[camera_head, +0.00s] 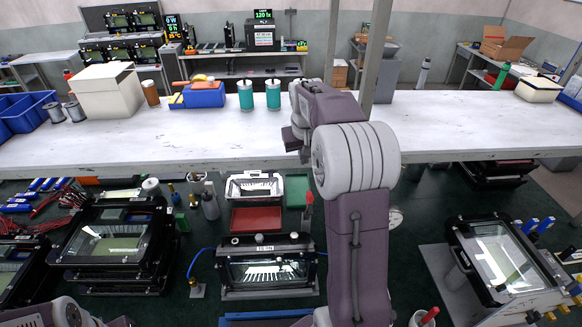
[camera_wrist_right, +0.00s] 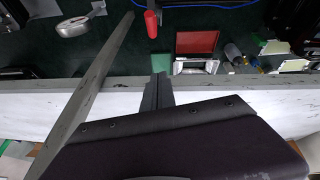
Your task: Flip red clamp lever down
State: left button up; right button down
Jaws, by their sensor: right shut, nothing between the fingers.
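The red clamp lever (camera_head: 308,202) stands upright at the back right corner of a black-framed floodlight housing (camera_head: 232,270) on the dark green bench. In the right wrist view the red lever (camera_wrist_right: 151,22) is at the top, beyond my fingertips. My right gripper (camera_head: 296,142) is over the front edge of the white shelf, above and behind the lever and apart from it. Its fingers (camera_wrist_right: 158,82) are together and empty. Part of my left arm shows at the bottom left of the head view, but its gripper is out of frame.
The white shelf (camera_head: 200,145) spans the bench, with two teal canisters (camera_head: 246,95) on it. A grey post (camera_head: 377,50) rises close to my right arm. A red tray (camera_head: 256,219) and a green tray (camera_head: 297,190) lie behind the housing. A blue cable (camera_head: 200,258) runs to its left.

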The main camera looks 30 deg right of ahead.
jog(key=shift+w, duration=0.1)
jog(key=p, duration=0.5)
send_over(308, 206)
jog(key=w+d, duration=0.3)
jog(key=w, duration=0.3)
notch_tip(308, 206, down, 11)
jog(key=shift+s+a+f+p, duration=0.1)
jog(key=shift+s+a+p, duration=0.05)
jog(key=shift+s, duration=0.3)
jog(key=shift+s+a+f+p, duration=0.1)
jog(key=shift+s+a+p, duration=0.05)
jog(key=shift+s, duration=0.25)
jog(key=shift+w, duration=0.15)
